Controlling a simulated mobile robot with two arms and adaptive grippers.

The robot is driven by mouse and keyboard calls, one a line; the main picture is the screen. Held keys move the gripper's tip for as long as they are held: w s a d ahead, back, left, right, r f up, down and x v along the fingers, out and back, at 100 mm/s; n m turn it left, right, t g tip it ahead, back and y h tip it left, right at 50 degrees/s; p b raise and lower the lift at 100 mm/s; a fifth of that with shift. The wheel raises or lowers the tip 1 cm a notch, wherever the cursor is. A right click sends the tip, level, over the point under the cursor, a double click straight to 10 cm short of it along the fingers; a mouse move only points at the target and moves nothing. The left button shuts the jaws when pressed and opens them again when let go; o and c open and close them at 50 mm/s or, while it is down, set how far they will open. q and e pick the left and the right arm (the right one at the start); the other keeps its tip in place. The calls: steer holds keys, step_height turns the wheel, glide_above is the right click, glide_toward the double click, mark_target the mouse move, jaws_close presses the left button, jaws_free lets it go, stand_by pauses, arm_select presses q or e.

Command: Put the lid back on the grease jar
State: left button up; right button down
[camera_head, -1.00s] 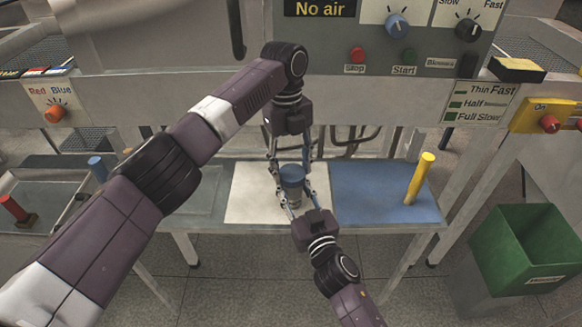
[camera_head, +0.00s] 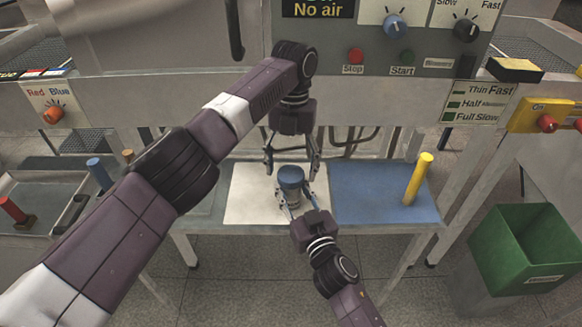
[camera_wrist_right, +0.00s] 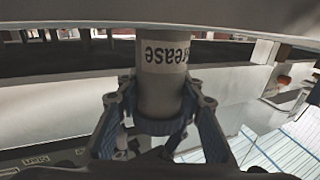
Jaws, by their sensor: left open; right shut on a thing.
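The grease jar (camera_head: 291,197) stands upright on the white mat, with its blue lid (camera_head: 290,175) sitting on top and looking level. My left gripper (camera_head: 291,172) is open, its fingers apart on either side of the lid, coming down from above. My right gripper (camera_head: 296,204) is shut around the jar body from the front. In the right wrist view the jar (camera_wrist_right: 162,55) shows its label upside down, between the fingers of my right gripper (camera_wrist_right: 158,106). How tightly the lid is seated cannot be told.
The jar is on the white mat (camera_head: 245,205), with a blue mat (camera_head: 370,200) to its right. A yellow cylinder (camera_head: 418,180) stands on the blue mat. The machine panel (camera_head: 340,45) rises behind. A green bin (camera_head: 525,245) is at the right. A tray at the left holds a red piece (camera_head: 12,209).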

arm_select(q)
steer(key=shift+r, duration=2.3)
steer(key=shift+c, duration=0.3)
